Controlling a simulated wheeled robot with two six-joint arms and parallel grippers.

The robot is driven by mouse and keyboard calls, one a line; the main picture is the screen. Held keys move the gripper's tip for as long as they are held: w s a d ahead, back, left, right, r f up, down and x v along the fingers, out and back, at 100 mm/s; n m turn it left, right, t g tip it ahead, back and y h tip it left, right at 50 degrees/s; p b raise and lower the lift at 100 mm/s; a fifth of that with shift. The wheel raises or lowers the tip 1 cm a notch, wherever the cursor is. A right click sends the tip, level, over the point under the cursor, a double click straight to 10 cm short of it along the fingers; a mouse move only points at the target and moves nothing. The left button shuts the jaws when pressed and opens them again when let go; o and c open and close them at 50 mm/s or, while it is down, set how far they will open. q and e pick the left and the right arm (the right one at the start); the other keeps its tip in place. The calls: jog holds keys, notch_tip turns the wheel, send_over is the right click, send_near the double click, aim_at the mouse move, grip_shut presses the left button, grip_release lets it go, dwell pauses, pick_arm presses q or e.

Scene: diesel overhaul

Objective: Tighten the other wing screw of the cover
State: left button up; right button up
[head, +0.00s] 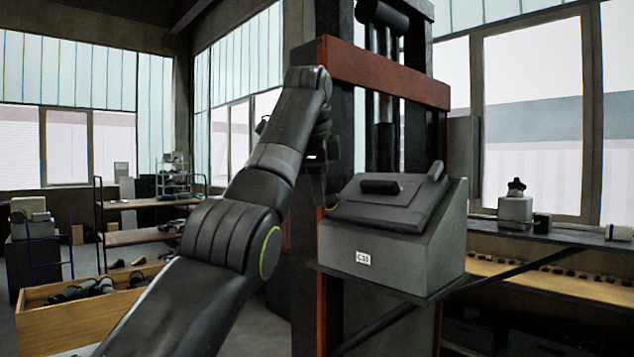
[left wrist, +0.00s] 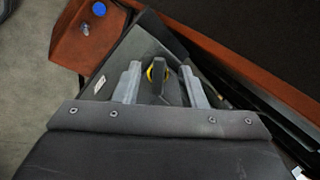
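The grey box (head: 392,255) carries a label and stands on a bracket on the press frame. Its dark sloping cover (head: 385,207) has a black handle (head: 380,187). A wing-like piece (head: 436,171) stands up at the cover's upper right corner. My left gripper (head: 322,198) reaches down at the cover's left edge, partly hidden by my arm. In the left wrist view, a dark wing screw (left wrist: 158,76) with a yellow ring stands between the two grey fingers of my left gripper (left wrist: 162,88). Gaps show on both sides of it. My right gripper is in neither view.
The red-brown press frame (head: 385,72) rises close behind my left arm. A wooden crate (head: 85,318) with dark parts stands at the lower left. A workbench (head: 560,240) with small parts runs along the right. In the left wrist view, a blue knob (left wrist: 99,9) sits on a red-brown surface.

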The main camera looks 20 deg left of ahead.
pick_arm(q)
jog(key=shift+w+d+f, duration=0.15)
jog(key=shift+w+f, duration=0.25)
jog(key=shift+f, duration=0.2)
jog(key=shift+w+d+f, duration=0.1)
jog(key=shift+w+f, duration=0.3)
jog(key=shift+f, duration=0.2)
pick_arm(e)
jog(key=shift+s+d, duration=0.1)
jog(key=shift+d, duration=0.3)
pick_arm(q)
jog(key=shift+c, duration=0.5)
jog(key=shift+s, duration=0.1)
grip_shut()
jog(key=shift+f+m+t+b, duration=0.15)
jog(key=shift+m+t+b, duration=0.25)
jog(key=shift+m+b, duration=0.8)
jog(key=shift+m, duration=0.5)
jog(key=shift+r+m+t+b, duration=0.2)
jog(key=shift+m+t+b, duration=0.1)
jog(key=shift+m+t, duration=0.15)
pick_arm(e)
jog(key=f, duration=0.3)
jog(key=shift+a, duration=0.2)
